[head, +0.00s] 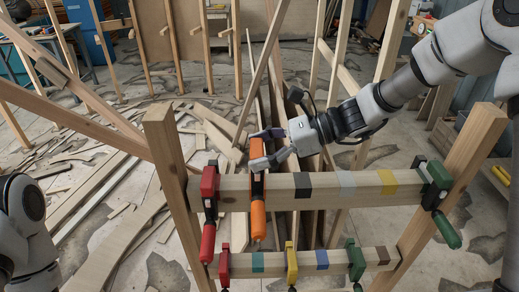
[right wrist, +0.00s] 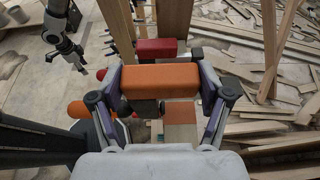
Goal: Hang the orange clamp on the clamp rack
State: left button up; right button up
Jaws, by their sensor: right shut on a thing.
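The orange clamp (head: 257,188) is at the upper beam of the wooden clamp rack (head: 330,190), just right of a red clamp (head: 209,185). Its orange handle hangs down in front of the beam. My right gripper (head: 262,148) is shut on the clamp's top, above the beam. In the right wrist view the orange clamp's bar (right wrist: 160,80) lies across between both fingers, with an orange patch and bare wood below it. I cannot tell whether the clamp rests on the beam.
The upper beam has black, pale blue and yellow bands, with a green clamp (head: 436,190) at its right end. The lower beam (head: 270,262) carries red, yellow (head: 291,262) and green clamps. Wood offcuts litter the floor behind; a slanted timber (head: 262,75) rises behind the gripper.

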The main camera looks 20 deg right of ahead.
jog(key=shift+s+r, duration=0.3)
jog(key=shift+s, duration=0.2)
jog(key=shift+f, duration=0.1)
jog(key=shift+w+f+b, duration=0.15)
jog(key=shift+f+b, duration=1.05)
jog(key=shift+f, duration=0.5)
jog(key=shift+f, duration=0.1)
jog(key=shift+f+b, duration=1.1)
jog(key=shift+f, duration=0.3)
jog(key=shift+f+b, duration=0.45)
jog(key=shift+f, duration=0.1)
